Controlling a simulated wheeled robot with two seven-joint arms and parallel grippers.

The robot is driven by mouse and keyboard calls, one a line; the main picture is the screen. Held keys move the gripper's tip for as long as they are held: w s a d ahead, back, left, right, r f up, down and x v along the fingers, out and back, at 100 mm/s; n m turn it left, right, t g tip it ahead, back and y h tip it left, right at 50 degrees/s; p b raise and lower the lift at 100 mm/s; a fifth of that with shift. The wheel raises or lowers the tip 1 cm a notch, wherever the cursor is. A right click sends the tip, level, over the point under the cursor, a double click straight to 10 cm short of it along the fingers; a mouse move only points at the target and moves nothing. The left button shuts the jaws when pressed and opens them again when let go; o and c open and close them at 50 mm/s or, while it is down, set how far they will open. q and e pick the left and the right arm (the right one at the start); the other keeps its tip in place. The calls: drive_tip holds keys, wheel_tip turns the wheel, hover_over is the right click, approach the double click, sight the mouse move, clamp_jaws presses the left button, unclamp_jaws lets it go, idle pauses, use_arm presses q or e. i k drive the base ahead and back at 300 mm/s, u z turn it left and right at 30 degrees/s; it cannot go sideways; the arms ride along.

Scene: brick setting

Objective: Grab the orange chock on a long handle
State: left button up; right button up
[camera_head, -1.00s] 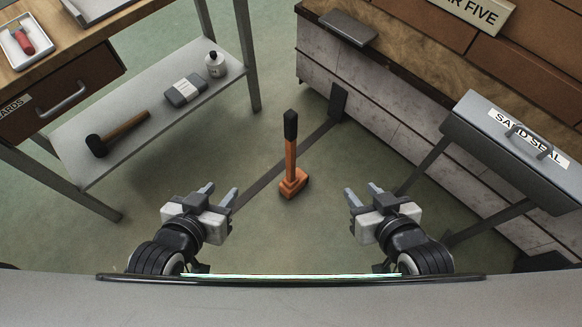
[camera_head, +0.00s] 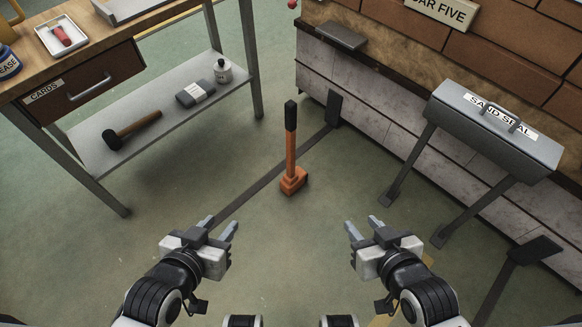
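The orange chock (camera_head: 293,183) stands on the green floor in the middle of the head view. Its long handle (camera_head: 290,140) rises upright, orange below with a black grip at the top. My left gripper (camera_head: 219,228) is open and empty, nearer to me and to the left of the chock. My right gripper (camera_head: 361,230) is open and empty, nearer to me and to the right of it. Neither gripper touches the chock or its handle.
A workbench with a lower shelf (camera_head: 165,140) stands at the left, holding a mallet (camera_head: 132,130), a grey box (camera_head: 196,93) and a bottle (camera_head: 222,70). A grey "SAND SEAL" case (camera_head: 495,130) on legs stands at the right, before a brick-topped wall.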

sight(296, 177)
drive_tip(key=u, duration=0.2)
drive_tip(key=k, duration=0.45)
drive_tip(key=u, duration=1.45)
drive_tip(key=i, duration=1.5)
drive_tip(key=z, duration=1.1)
drive_tip(key=i, duration=0.85)
drive_tip(key=z, duration=0.95)
